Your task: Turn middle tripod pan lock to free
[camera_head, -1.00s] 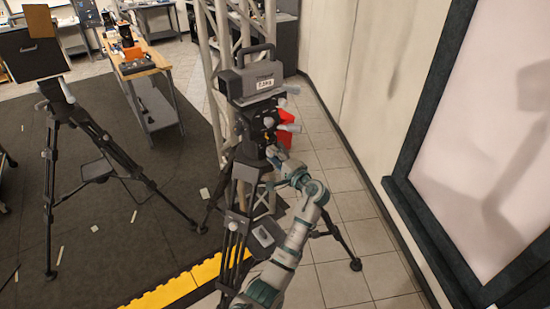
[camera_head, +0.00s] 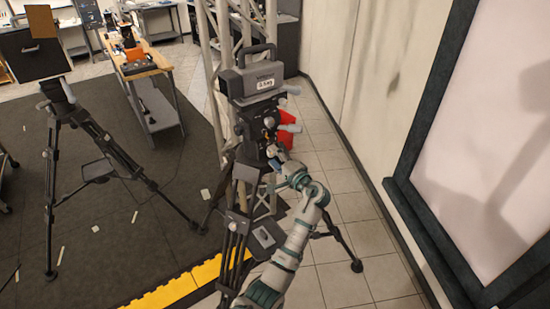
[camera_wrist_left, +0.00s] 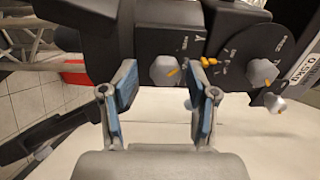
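The middle tripod (camera_head: 234,240) stands upright with a dark head (camera_head: 258,125) and a grey weight block (camera_head: 262,80) on top. In the left wrist view, a grey knob with an orange mark (camera_wrist_left: 164,70) sits on the head's dark housing beside a printed scale; I cannot read its label. A second grey knob (camera_wrist_left: 262,73) sits on a round plate to its right. My left gripper (camera_head: 274,152) is at the right side of the head. Its blue-padded fingers (camera_wrist_left: 160,88) are apart, one on each side of the first knob, with gaps visible. My right gripper is out of view.
Another tripod (camera_head: 50,190) stands at the left. A metal truss (camera_head: 215,60) rises behind the middle tripod. A red object (camera_head: 284,135) is behind the head. A wall with a dark-framed panel (camera_head: 425,215) is on the right, with tiled floor (camera_head: 345,240) between.

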